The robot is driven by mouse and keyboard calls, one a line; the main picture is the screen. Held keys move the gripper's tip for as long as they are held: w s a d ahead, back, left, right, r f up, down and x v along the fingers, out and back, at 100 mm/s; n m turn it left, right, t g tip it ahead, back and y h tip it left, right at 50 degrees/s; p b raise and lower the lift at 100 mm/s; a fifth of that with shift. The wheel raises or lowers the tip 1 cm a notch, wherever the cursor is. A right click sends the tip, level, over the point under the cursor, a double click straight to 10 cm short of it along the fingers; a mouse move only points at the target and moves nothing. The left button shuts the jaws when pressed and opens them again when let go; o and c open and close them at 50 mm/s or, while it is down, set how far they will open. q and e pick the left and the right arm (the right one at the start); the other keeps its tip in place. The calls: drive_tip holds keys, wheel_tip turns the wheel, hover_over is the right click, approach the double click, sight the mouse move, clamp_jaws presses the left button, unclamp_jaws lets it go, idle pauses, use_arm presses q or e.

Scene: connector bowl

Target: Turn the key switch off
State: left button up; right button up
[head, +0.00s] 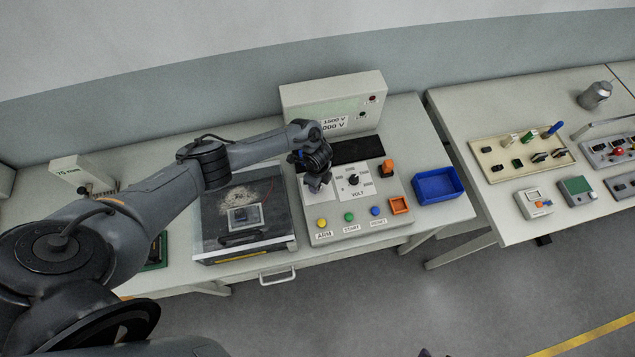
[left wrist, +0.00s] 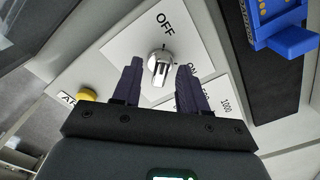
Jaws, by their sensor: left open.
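The key switch (left wrist: 159,62) is a small silver knob on a white plate in the left wrist view. Which mark the key points to is hard to tell. My left gripper (left wrist: 159,68) is open, with one dark finger on each side of the key. I cannot tell whether either finger touches it. In the head view my left gripper (head: 317,183) is over the left part of the grey control panel (head: 345,221) and hides the key switch.
The VOLT dial (head: 353,180) and an orange switch (head: 386,168) are right of the gripper. Yellow, green and blue buttons line the panel's front. A blue connector block (left wrist: 285,35) is beside the plate. A blue bin (head: 438,185) stands right of the panel, a dark-framed box (head: 243,245) left.

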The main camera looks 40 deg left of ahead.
use_arm(q)
wheel_tip(320, 180, up, 10)
drive_tip(key=shift+r+p, duration=0.25)
drive_tip(key=shift+p, duration=0.2)
idle(0.4)
